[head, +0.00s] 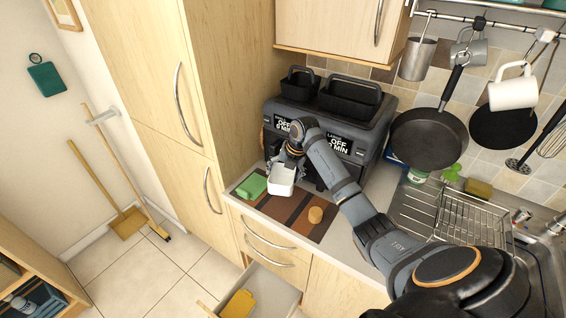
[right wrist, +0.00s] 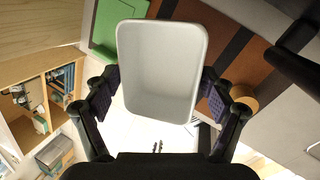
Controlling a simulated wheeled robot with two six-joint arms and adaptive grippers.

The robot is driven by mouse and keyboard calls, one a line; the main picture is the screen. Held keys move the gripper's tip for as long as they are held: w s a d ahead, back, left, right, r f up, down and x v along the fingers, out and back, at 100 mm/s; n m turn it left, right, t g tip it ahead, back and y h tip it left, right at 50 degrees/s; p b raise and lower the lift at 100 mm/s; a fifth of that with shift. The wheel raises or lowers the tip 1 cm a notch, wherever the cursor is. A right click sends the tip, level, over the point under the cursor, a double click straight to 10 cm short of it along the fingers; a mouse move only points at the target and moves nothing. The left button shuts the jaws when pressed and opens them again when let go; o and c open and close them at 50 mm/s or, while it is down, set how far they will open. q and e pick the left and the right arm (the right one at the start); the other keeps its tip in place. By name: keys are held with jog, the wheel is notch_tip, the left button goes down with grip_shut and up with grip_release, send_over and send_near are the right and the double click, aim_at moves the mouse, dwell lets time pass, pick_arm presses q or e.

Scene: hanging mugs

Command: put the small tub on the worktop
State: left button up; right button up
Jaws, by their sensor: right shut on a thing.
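The small tub (head: 281,182) is white with rounded corners. My right gripper (head: 287,166) is shut on it, with a finger pad on each of two opposite sides. In the right wrist view the tub (right wrist: 160,70) fills the middle, between the pads. In the head view the tub is over the left part of a brown striped mat on the worktop (head: 346,246). I cannot tell whether its base touches the mat. My left gripper is not in view.
A dark two-basket appliance (head: 372,122) stands behind. A dish rack (head: 470,222) is at right. An open drawer (head: 270,285) holds a yellow thing (head: 238,304).

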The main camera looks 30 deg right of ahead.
jog(key=shift+s+a+r, duration=0.6)
jog(key=shift+s+r, duration=0.1)
jog(key=shift+s, duration=0.2)
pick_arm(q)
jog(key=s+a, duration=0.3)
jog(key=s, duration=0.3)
pick_arm(e)
jog(key=shift+w+d+p, duration=0.1)
jog(key=shift+p, duration=0.2)
jog(key=f, duration=0.1)
jog(key=f+b, duration=0.1)
jog(key=f, duration=0.2)
jog(key=shift+w+d+b, duration=0.2)
jog(key=shift+w+b, duration=0.1)
jog(key=shift+b, duration=0.05)
notch_tip(320, 180, down, 4)
jog(key=shift+r+b, duration=0.2)
jog(key=shift+b, duration=0.75)
jog(key=shift+f, duration=0.45)
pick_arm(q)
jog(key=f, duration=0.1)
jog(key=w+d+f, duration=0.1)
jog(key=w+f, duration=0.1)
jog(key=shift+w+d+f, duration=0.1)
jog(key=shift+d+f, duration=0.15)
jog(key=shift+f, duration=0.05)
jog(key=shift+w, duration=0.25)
